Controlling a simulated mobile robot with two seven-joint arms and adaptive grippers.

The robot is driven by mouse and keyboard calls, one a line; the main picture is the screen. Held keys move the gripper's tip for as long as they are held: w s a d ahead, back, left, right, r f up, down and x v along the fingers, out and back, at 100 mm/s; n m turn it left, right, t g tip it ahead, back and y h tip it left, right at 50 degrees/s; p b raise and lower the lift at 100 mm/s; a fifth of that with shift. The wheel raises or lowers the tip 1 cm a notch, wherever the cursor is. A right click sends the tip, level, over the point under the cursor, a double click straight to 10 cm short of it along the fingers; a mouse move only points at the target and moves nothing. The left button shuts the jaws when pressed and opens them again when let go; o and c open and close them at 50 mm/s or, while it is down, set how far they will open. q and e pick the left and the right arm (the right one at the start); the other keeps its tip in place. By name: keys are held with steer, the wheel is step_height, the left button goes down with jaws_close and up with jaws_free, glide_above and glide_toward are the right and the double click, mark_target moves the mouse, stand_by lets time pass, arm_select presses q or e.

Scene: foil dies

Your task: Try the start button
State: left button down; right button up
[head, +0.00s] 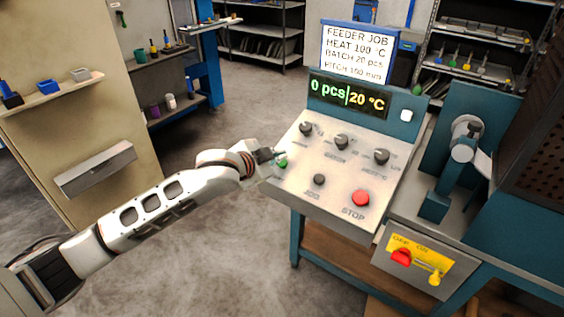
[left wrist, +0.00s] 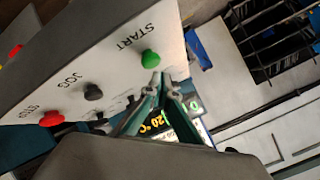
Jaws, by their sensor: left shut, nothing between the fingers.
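The green start button (head: 282,162) sits at the left front corner of the sloped control panel (head: 331,190). In the left wrist view the green button (left wrist: 150,58) shows below the word START. My left gripper (head: 270,156) is shut and empty, its fingertips right by the button. In the left wrist view the closed fingertips (left wrist: 161,84) are just under the button; I cannot tell whether they touch it. The display (head: 347,95) reads 0 pcs and 20 °C. My right gripper is not in view.
A black JOG button (head: 319,179) and a red STOP button (head: 360,198) are on the same panel, with three dark knobs behind them. A job sign (head: 356,52) stands above the display. A yellow switch plate (head: 418,262) with a red switch is at lower right. Open floor lies left of the panel.

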arm_select(q)
steer(key=shift+f, duration=0.15)
steer(key=shift+w+f, duration=0.1)
steer(key=shift+f, duration=0.15)
steer(key=shift+w+d+f, duration=0.1)
steer(key=shift+f, duration=0.15)
stand_by(0.5)
steer(key=shift+f, duration=0.35)
stand_by(0.5)
steer(key=shift+r, duration=0.1)
steer(key=shift+r+p, duration=0.6)
steer(key=shift+p, duration=0.35)
steer(key=shift+s+r+p, duration=0.2)
steer(key=shift+r+p, duration=0.1)
steer(key=shift+p, duration=0.2)
steer(key=shift+f, duration=0.1)
